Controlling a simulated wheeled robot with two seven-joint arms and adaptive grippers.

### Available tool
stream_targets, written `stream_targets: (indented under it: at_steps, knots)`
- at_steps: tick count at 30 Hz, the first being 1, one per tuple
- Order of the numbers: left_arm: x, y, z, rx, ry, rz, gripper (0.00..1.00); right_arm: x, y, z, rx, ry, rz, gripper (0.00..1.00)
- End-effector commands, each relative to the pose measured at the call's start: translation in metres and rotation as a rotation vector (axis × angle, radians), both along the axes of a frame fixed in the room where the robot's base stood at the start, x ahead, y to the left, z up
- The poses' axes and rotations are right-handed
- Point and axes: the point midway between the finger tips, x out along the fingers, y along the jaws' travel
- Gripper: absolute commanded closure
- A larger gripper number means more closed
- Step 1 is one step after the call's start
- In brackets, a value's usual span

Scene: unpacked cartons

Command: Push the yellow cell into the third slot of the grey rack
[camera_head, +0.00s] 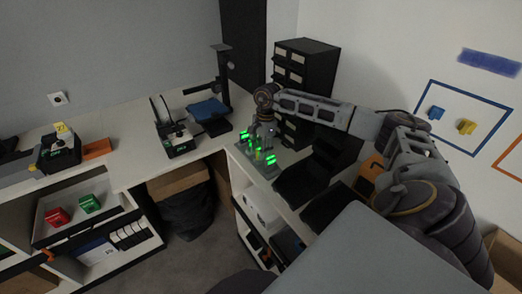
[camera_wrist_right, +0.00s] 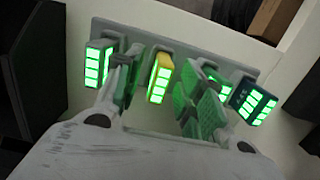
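The grey rack (camera_head: 262,166) stands on the white counter in the head view. In the right wrist view, the rack (camera_wrist_right: 185,52) runs across the top and holds several cells with green lit bars. The yellow cell (camera_wrist_right: 160,76) is at the rack, between a dark cell on its left and others on its right. How deep it sits and its slot number cannot be told. My right gripper (camera_head: 264,138) is over the rack. In the wrist view its fingers (camera_wrist_right: 162,84) are spread on either side of the yellow cell, with gaps. My left gripper is out of view.
A dark cell (camera_wrist_right: 97,64) and a dark teal cell (camera_wrist_right: 252,101) flank the fingers. Black trays (camera_head: 300,182) lie right of the rack. A black drawer cabinet (camera_head: 308,62) stands behind. A device with a blue pad (camera_head: 207,110) stands left, with bare counter between.

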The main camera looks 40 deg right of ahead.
Motion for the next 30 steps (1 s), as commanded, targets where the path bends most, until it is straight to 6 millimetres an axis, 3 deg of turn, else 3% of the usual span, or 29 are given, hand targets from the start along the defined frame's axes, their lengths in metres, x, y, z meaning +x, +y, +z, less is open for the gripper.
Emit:
stream_targets:
  at_steps: [8, 24, 30]
  knots:
    - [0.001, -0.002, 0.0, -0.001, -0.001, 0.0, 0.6, 0.0, -0.003, 0.025, 0.001, -0.004, -0.001, 0.61]
    - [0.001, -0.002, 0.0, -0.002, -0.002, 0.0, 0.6, 0.0, -0.012, 0.101, 0.001, -0.003, -0.001, 0.61]
    - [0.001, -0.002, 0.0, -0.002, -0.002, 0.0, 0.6, -0.001, -0.014, 0.114, 0.0, -0.001, 0.0, 0.61]
